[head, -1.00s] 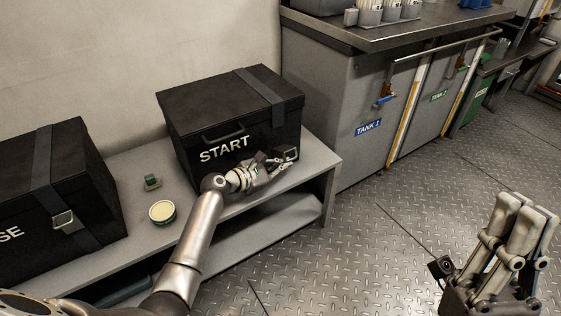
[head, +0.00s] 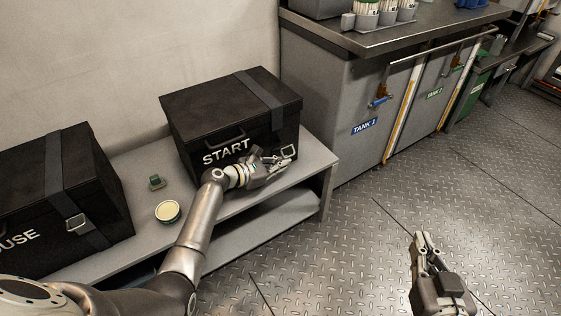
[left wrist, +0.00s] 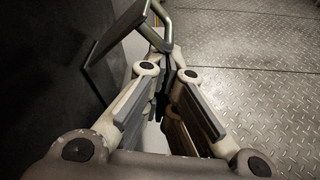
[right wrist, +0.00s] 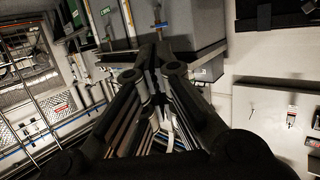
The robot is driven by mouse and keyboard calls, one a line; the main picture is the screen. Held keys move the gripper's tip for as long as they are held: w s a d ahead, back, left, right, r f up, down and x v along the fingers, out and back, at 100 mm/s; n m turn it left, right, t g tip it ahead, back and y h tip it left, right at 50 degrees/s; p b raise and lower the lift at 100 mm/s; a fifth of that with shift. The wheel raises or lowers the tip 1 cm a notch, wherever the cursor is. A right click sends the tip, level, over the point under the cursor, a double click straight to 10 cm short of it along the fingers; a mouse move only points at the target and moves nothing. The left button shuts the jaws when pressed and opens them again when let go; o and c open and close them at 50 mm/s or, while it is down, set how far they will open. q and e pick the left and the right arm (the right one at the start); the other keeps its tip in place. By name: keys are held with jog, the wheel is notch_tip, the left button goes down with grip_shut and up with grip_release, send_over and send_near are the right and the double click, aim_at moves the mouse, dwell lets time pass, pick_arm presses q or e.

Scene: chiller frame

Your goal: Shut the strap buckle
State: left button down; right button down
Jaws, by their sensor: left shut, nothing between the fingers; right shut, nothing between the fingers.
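The strap buckle (head: 289,151) is a small metal fitting low on the front of the black START box (head: 180,120), below its grey strap (head: 262,88). In the left wrist view, the buckle's metal loop (left wrist: 151,22) stands out from its dark plate (left wrist: 113,35). My left gripper (head: 284,163) is shut and empty, right beside the buckle; its fingertips (left wrist: 168,50) lie close to the loop, but I cannot tell whether they touch. My right gripper (head: 421,238) is shut and empty over the floor, far from the box; its closed fingers also show in the right wrist view (right wrist: 150,50).
The START box stands on a grey bench (head: 325,160). A second black box (head: 40,180) with its own buckle (head: 78,224) stands left, with a round tin (head: 167,212) and small green item (head: 156,182) between. A tank counter (head: 335,110) is at right.

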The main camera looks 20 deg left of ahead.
pick_arm(q)
jog(key=shift+w+a+r+p, duration=0.15)
jog(key=shift+r+p, duration=0.8)
jog(key=shift+p, duration=0.8)
jog(key=shift+w+a+r+p, duration=0.1)
jog(key=shift+r+p, duration=0.8)
jog(key=shift+p, duration=0.8)
pick_arm(e)
jog(key=s+d+f+g+h, duration=0.1)
jog(key=s+d+f+g, duration=0.1)
jog(key=s+f+g, duration=0.3)
jog(key=s+d+f+g+h, duration=0.2)
jog(key=s+d+f+g, duration=0.1)
jog(key=s+f+g, duration=0.3)
jog(key=shift+s+d+f+m, duration=0.35)
jog(key=shift+s+f, duration=0.8)
jog(key=shift+s, duration=0.85)
pick_arm(q)
jog(key=shift+s, duration=0.15)
jog(key=f+v, duration=0.1)
jog(key=v, duration=0.7)
jog(key=a+f+v, duration=0.1)
jog(key=f+v, duration=0.1)
jog(key=v, duration=0.6)
jog(key=shift+s+f, duration=0.2)
jog(key=shift+s, duration=0.25)
jog(key=shift+a, duration=0.1)
